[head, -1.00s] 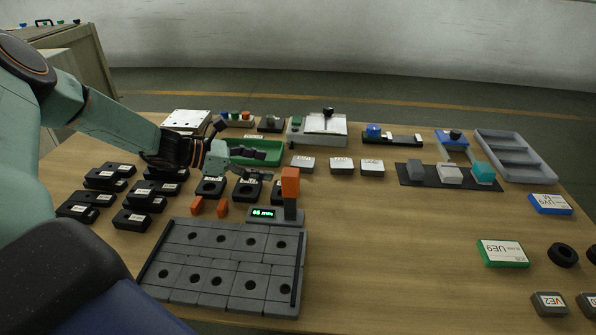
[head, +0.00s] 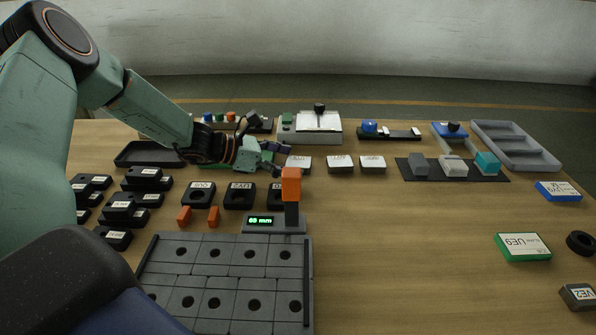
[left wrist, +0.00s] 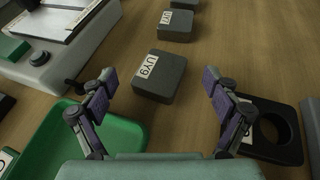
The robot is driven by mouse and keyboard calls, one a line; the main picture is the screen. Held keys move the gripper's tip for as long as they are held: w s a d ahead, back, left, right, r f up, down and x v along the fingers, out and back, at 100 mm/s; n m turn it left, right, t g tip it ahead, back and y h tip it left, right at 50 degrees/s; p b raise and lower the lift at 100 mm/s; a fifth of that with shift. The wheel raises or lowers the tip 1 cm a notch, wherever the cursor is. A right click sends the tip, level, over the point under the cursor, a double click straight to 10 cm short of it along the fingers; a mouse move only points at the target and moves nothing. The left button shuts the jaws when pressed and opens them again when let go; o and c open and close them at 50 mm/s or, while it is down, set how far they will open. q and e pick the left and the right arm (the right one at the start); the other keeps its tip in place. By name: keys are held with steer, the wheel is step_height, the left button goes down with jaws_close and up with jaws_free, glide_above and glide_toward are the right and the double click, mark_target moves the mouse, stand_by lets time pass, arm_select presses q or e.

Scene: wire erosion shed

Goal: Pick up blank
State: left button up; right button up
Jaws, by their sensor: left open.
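Three grey labelled blanks stand in a row mid-table in the head view: a left one (head: 299,162), a middle one (head: 340,164) and a right one (head: 372,164). In the left wrist view a grey blank marked UY9 (left wrist: 163,78) lies ahead, between the lines of my fingers; it appears to be the left one of the row. Another blank (left wrist: 176,25) shows beyond it. My left gripper (head: 282,158) is open and empty, just left of the row. In the left wrist view its fingers (left wrist: 160,82) are spread wide, with no visible grip on the blank. My right gripper is not in view.
A green tray (left wrist: 120,135) lies beneath the left finger. A black holed block (left wrist: 290,150) is close to the right finger. An orange-topped gauge (head: 291,185) stands in front of the row.

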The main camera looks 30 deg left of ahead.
arm_select(q)
steer(key=shift+w+d+f, duration=0.2)
steer(key=shift+w, duration=0.1)
steer(key=shift+d+r, duration=0.15)
steer(key=shift+r, duration=0.05)
steer(key=shift+f, duration=0.15)
steer(key=c, duration=0.9)
jaws_close()
